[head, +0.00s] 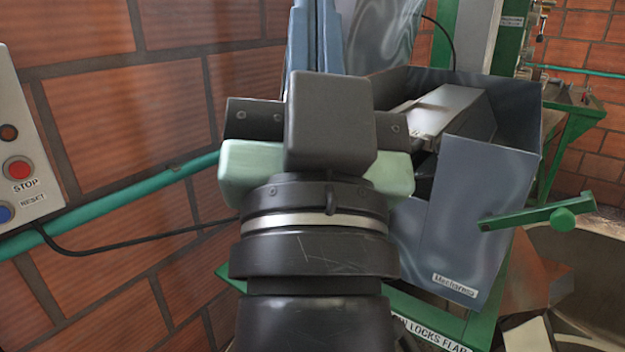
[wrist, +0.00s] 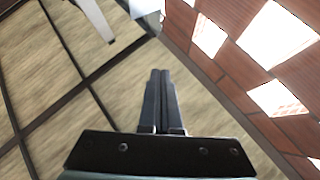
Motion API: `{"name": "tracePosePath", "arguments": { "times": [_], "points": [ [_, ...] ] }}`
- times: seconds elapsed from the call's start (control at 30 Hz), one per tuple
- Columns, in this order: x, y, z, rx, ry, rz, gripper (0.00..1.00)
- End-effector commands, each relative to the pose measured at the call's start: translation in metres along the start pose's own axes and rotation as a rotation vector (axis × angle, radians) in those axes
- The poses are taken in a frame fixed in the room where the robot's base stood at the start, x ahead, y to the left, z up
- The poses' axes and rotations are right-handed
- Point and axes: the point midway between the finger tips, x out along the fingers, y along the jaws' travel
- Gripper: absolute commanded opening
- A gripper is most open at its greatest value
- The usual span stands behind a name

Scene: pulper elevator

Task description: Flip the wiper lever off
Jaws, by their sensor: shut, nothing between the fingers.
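A green lever with a round green knob (head: 540,213) sticks out in front of the blue-grey metal housing at the right of the head view. No label naming it the wiper lever is readable. My gripper (wrist: 161,75) is shut and empty, its two dark fingers side by side in the wrist view. In the head view my wrist and hand fill the middle, left of the lever and well apart from it. They hide part of the housing. The lever is not in the wrist view.
A grey control box (head: 20,150) with STOP and RESET buttons is at the left edge. A teal pipe (head: 110,208) runs along the brick wall. A green frame (head: 425,325) with a partly hidden label lies below the housing. A metal basin (head: 590,255) is at lower right.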

Motion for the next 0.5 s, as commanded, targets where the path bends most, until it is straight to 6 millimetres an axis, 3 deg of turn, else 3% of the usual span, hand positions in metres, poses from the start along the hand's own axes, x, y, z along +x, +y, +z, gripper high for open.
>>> {"name": "tracePosePath", "arguments": {
  "times": [0.07, 0.17, 0.3, 0.4, 0.5],
  "points": [
    [0.007, 0.009, 0.033, 0.150, -0.110, 0.034, 0.00],
    [-0.001, 0.022, 0.087, 0.388, -0.251, 0.112, 0.00],
    [-0.033, 0.040, 0.157, 0.718, -0.414, 0.281, 0.00],
    [-0.064, 0.050, 0.195, 0.910, -0.488, 0.414, 0.00],
    [-0.091, 0.057, 0.221, 1.050, -0.529, 0.528, 0.00]
  ]
}}
